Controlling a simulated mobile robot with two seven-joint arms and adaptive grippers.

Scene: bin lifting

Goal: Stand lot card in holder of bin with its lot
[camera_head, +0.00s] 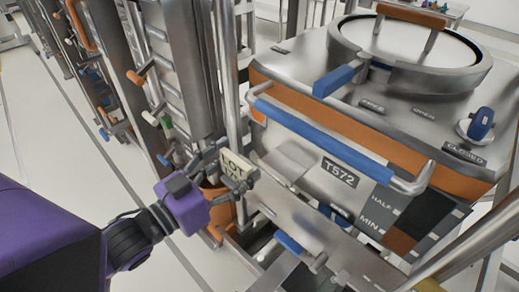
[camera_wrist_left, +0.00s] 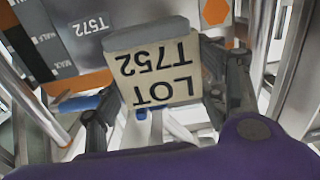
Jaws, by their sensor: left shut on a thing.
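A cream lot card (camera_head: 240,165) is in my left gripper (camera_head: 234,181), held in front of the bin's left side. In the left wrist view, the card (camera_wrist_left: 160,72) reads "LOT T752", upside down, between the fingers of the gripper (camera_wrist_left: 155,110). A grey strip (camera_wrist_left: 145,32) runs along the card's upper edge there. The steel bin (camera_head: 285,160) with an orange band carries a dark label (camera_head: 341,172) reading "T572", which also shows in the left wrist view (camera_wrist_left: 91,25). The card and label numbers differ. I cannot clearly make out a card holder. My right gripper is out of view.
A blue bar handle (camera_head: 320,140) juts from the bin's front. A round lid (camera_head: 410,45) and a blue knob (camera_head: 481,122) marked "CLOSED" are on top. Steel posts and racks with coloured valves (camera_head: 168,125) stand close on the left. Pale floor (camera_head: 40,130) is clear farther left.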

